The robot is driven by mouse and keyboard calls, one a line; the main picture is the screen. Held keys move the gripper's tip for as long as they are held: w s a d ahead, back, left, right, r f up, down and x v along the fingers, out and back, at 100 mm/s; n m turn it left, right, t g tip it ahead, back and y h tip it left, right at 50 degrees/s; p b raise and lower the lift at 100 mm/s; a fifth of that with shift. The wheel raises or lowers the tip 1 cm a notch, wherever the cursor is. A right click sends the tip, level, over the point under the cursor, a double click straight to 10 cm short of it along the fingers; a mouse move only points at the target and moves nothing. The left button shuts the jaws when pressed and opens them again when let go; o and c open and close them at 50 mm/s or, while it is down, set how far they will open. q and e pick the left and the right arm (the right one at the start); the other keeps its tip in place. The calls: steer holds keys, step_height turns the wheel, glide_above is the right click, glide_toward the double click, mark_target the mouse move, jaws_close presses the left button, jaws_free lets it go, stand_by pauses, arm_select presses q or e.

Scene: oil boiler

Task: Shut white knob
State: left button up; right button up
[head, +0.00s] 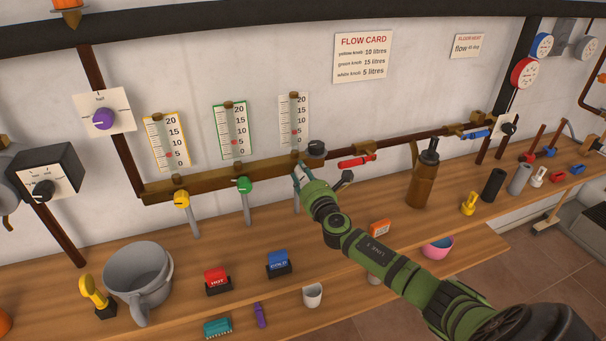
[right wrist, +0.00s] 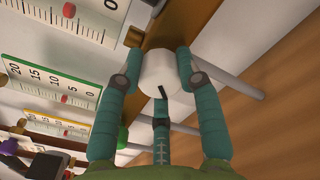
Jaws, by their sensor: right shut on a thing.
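The white knob (right wrist: 160,72) sits on the brown pipe, under the white-framed gauge (head: 293,120). In the right wrist view a black mark shows on its face. My right gripper (head: 301,175) is shut on the white knob, with one teal finger on each side of it in the right wrist view (right wrist: 159,56). In the head view the gripper mostly hides the knob. The yellow knob (head: 181,199) and the green knob (head: 244,186) sit to its left on the same pipe (head: 215,179). My left gripper is not in view.
A black round fitting (head: 316,147) and a red lever (head: 356,161) are close to the right of my gripper. A grey jug (head: 138,275), a red HOT block (head: 217,281) and a blue block (head: 279,263) stand on the wooden bench below. A flow card (head: 363,58) hangs above.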

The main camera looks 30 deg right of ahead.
steer(key=shift+w+d+r, duration=0.1)
steer(key=shift+d+r, duration=0.25)
steer(key=shift+r, duration=0.15)
steer(key=o, duration=1.2)
steer(key=shift+c, duration=0.2)
steer(key=shift+f, duration=0.15)
steer(key=shift+s+a+f, duration=0.1)
steer(key=shift+s+a, duration=0.05)
steer(key=shift+s, duration=0.05)
steer(key=v, duration=1.1)
steer(key=shift+s, duration=0.4)
steer(key=shift+a, duration=0.1)
